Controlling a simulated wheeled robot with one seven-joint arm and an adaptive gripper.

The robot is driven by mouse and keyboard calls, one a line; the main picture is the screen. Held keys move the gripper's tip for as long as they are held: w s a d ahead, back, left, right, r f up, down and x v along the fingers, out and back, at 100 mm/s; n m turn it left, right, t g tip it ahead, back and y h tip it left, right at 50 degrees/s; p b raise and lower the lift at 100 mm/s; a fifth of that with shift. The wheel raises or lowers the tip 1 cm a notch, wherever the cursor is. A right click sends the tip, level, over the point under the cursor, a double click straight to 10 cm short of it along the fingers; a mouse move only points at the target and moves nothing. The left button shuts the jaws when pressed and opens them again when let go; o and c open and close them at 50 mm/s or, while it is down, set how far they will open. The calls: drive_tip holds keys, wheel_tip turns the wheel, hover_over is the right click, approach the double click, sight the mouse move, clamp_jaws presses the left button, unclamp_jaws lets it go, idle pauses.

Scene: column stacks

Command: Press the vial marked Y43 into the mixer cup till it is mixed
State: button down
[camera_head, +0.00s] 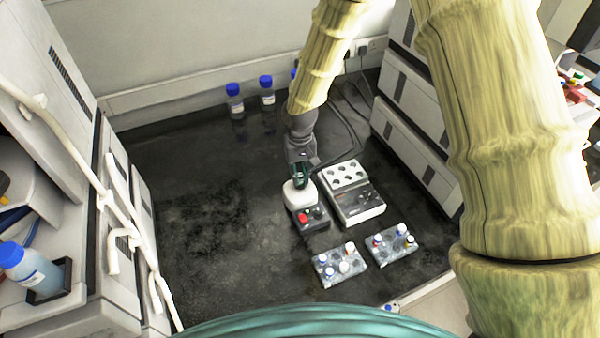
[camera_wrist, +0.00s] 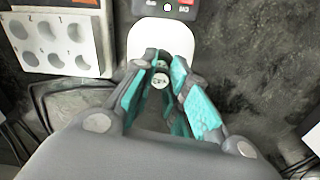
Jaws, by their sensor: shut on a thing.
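My gripper (camera_wrist: 160,100) is shut on a small vial with a white cap (camera_wrist: 160,80). The cap carries dark marking that reads roughly as Y43, upside down in the wrist view. The vial is above the white top of the mixer (camera_wrist: 150,38); my fingers hide its lower end and the cup, so I cannot tell how firmly it is seated. In the head view my gripper (camera_head: 300,178) points down at the mixer (camera_head: 309,217), which has a red button on its front. The vial is hidden there.
A white block with several holes on a grey device (camera_head: 348,177) stands right of the mixer. Two vial racks (camera_head: 336,279) (camera_head: 405,251) holding capped vials are nearer me. Blue-capped bottles (camera_head: 234,103) stand by the back wall. The bench left of the mixer is clear.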

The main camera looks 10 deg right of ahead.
drive_tip(key=shift+f, duration=0.3)
idle(1.9)
drive_tip(key=shift+r, duration=0.15)
idle(1.5)
drive_tip(key=shift+r+p, duration=1.9)
drive_tip(key=shift+r, duration=1)
